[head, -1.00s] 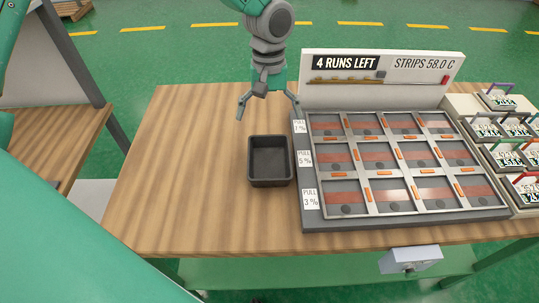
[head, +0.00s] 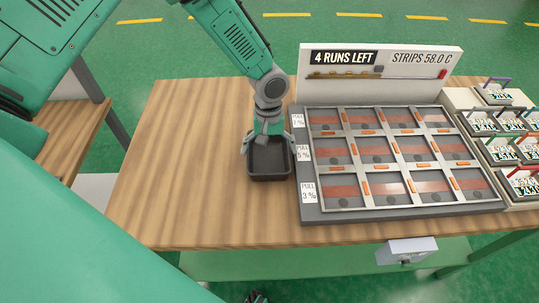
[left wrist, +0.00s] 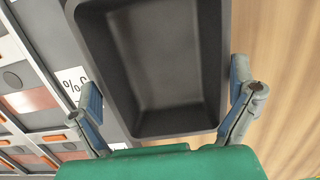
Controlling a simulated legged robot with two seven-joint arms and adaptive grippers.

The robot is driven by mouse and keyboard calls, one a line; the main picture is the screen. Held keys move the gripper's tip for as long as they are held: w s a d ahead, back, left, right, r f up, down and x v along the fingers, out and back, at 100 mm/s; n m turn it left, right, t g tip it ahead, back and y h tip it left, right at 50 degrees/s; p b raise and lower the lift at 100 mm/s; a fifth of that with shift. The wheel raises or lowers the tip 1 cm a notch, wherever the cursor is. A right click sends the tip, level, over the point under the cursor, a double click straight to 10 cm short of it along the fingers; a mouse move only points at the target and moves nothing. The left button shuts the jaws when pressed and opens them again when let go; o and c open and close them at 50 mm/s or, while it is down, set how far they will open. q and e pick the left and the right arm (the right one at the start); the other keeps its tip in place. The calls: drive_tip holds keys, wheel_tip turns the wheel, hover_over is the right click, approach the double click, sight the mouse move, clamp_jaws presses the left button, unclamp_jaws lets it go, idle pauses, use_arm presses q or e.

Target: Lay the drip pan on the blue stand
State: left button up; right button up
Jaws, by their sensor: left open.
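The drip pan (head: 269,177) is a dark grey, empty rectangular tray on the wooden table, just left of the strip panel. My left gripper (head: 268,148) is above its far part, pointing down, with a finger toward each side. In the left wrist view the pan (left wrist: 165,55) lies between the two open fingers of the left gripper (left wrist: 166,95). Contact between fingers and pan cannot be made out. No blue stand shows in either view. My right gripper is not recognisable in view.
The strip panel (head: 308,213) with its upright sign board (head: 378,92) stands close to the pan's right. Beyond it are several labelled, handled blocks (head: 522,183). A grey box (head: 407,250) hangs at the table's front edge. The wooden table (head: 185,170) is clear left of the pan.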

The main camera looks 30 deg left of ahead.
use_arm(q)
drive_tip(key=shift+a+f, duration=0.1)
drive_tip(key=shift+f, duration=0.05)
drive_tip(key=shift+c, duration=0.5)
drive_tip(key=c, duration=0.9)
